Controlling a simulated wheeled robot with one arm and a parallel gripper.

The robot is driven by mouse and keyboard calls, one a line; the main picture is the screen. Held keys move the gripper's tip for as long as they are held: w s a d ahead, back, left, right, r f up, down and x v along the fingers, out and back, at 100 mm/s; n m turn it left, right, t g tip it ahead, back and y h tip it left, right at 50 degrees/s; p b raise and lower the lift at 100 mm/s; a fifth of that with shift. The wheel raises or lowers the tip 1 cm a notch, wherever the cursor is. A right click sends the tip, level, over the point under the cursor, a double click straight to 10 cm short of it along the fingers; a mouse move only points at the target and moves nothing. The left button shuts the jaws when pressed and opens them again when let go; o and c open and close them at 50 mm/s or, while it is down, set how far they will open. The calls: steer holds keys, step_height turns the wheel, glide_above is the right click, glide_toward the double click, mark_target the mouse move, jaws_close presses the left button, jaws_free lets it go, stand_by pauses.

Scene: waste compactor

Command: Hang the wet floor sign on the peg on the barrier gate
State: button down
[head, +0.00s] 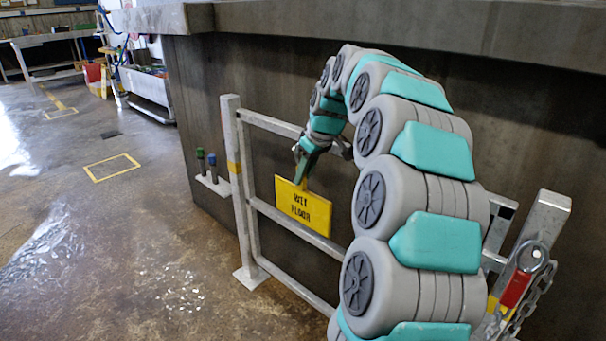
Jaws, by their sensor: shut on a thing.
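The wet floor sign (302,207) is a yellow board with dark lettering. It hangs below my gripper (306,172), which is shut on the sign's narrow upper part. The sign is in front of the barrier gate (268,121), a grey metal frame with rails, and covers part of its middle rail. I cannot tell whether the sign touches the gate. The peg cannot be made out; my gripper and arm hide part of the gate's top rail and its right side.
Two small bottle-like objects (206,163) stand on a ledge left of the gate. A concrete wall is behind the gate. The wet floor at left is mostly clear.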

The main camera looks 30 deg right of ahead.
stand_by(0.4)
steer(key=c, duration=0.6)
jaws_free()
steer(key=shift+c, duration=0.2)
